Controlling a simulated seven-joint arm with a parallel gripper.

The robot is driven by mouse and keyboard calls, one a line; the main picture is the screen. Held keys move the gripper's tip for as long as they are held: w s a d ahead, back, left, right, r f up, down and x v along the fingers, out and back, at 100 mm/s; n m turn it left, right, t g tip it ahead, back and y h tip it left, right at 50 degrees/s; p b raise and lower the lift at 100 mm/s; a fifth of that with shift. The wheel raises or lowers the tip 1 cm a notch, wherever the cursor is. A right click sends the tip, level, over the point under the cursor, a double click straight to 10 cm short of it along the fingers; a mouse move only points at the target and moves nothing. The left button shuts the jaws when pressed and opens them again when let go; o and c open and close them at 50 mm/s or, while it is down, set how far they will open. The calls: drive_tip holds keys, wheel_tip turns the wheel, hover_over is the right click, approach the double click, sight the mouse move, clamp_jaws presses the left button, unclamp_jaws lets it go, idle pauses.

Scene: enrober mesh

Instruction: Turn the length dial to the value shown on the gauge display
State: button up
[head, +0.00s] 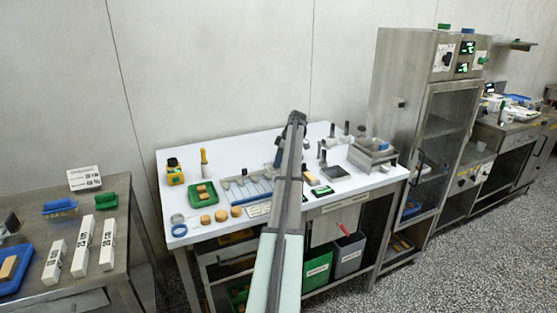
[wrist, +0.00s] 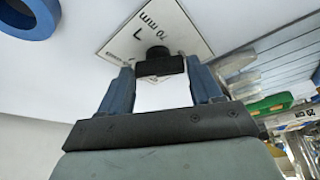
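In the wrist view the length dial (wrist: 160,66) is a black knob with a thick crossbar. It stands on a white plate (wrist: 190,35) printed "L" and "70 mm". My gripper (wrist: 160,72) has one blue finger at each end of the crossbar. The fingers are part-way apart and look shut on it, with no clear gap. In the head view my arm hides the dial and most of my gripper. A small green-lit display (head: 322,190) lies at the table's front, right of my arm; its figures are too small to read, and I cannot tell whether it is the gauge.
The white table (head: 340,185) also holds a slatted blue-grey rack (head: 247,190), a green tray (head: 201,194), several round tan pieces and a metal box (head: 373,155). A blue ring (wrist: 30,18) is near the dial in the wrist view. A steel cabinet (head: 400,100) stands at right.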

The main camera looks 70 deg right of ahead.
drive_tip(key=c, duration=0.6)
drive_tip(key=shift+m, duration=0.3)
drive_tip(key=m, duration=0.1)
drive_tip(key=m+h, duration=0.1)
drive_tip(key=m, duration=0.1)
drive_tip(key=m+h, duration=0.1)
drive_tip(key=m, duration=0.1)
drive_tip(key=shift+a, duration=0.25)
drive_tip(key=m+h, duration=0.1)
drive_tip(key=m, duration=0.2)
drive_tip(key=m+g+h, duration=0.1)
drive_tip(key=m, duration=0.2)
drive_tip(key=shift+m, duration=0.3)
drive_tip(key=o, duration=1)
drive_tip(key=shift+o, duration=0.2)
drive_tip(key=shift+r+h, duration=0.1)
drive_tip(key=shift+h, duration=0.2)
drive_tip(key=v, duration=1.3)
drive_tip(key=shift+r, duration=0.4)
